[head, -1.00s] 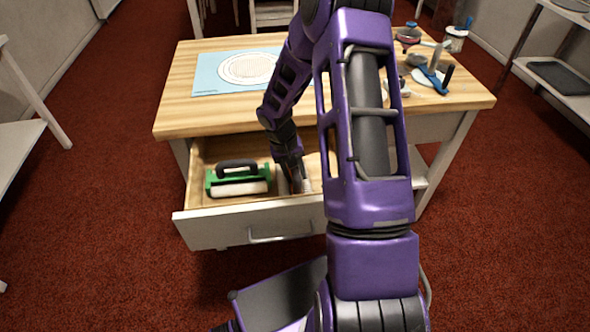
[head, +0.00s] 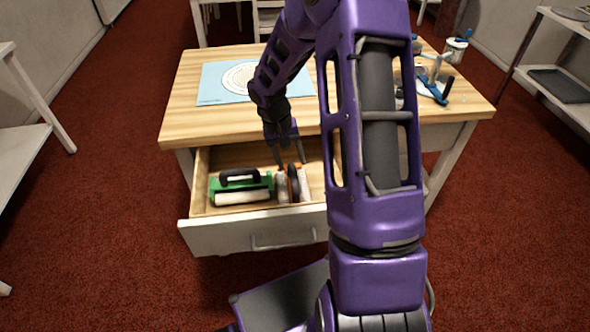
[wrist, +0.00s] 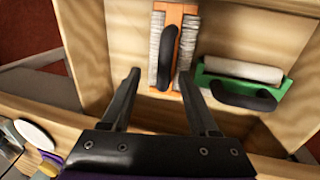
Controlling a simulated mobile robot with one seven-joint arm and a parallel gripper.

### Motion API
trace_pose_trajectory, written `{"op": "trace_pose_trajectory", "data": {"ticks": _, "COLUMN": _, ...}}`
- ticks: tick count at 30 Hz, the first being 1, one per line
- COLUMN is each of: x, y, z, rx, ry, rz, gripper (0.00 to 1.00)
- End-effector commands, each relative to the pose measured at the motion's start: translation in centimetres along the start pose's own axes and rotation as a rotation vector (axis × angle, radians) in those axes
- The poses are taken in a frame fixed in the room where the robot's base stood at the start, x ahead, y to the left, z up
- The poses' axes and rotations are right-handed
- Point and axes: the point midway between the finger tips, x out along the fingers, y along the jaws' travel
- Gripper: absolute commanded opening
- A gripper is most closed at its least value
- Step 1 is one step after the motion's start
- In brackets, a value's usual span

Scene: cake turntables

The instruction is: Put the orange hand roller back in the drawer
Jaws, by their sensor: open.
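The orange hand roller (head: 294,184) lies in the open drawer (head: 255,238), right of the green roller. In the wrist view the orange hand roller (wrist: 177,47) shows its orange frame, black handle and pale, rough rolls, flat on the drawer floor. My gripper (head: 289,168) is open and empty, just above the orange roller's back end in the head view. In the wrist view its two fingers (wrist: 160,85) are spread wide, with the roller beyond and between them, not gripped.
A green roller (head: 240,187) with a black handle lies in the left of the drawer. The tabletop (head: 190,118) above holds a blue mat (head: 213,91) and several tools at the right. The tabletop's front edge overhangs the drawer's back.

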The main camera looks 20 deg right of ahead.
Motion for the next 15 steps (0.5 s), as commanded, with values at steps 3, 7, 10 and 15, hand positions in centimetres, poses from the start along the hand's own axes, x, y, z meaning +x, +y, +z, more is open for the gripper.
{"op": "trace_pose_trajectory", "data": {"ticks": 3, "x": -2.1, "y": 0.0, "z": -0.1, "rx": -0.001, "ry": 0.002, "rz": 0.000, "gripper": 0.61}}
{"op": "trace_pose_trajectory", "data": {"ticks": 7, "x": -3.1, "y": 0.0, "z": 0.0, "rx": -0.001, "ry": 0.001, "rz": 0.000, "gripper": 0.61}}
{"op": "trace_pose_trajectory", "data": {"ticks": 10, "x": -3.4, "y": 0.0, "z": 0.0, "rx": -0.002, "ry": 0.000, "rz": 0.000, "gripper": 0.61}}
{"op": "trace_pose_trajectory", "data": {"ticks": 15, "x": -3.5, "y": 0.0, "z": 0.0, "rx": -0.001, "ry": 0.000, "rz": 0.000, "gripper": 0.61}}
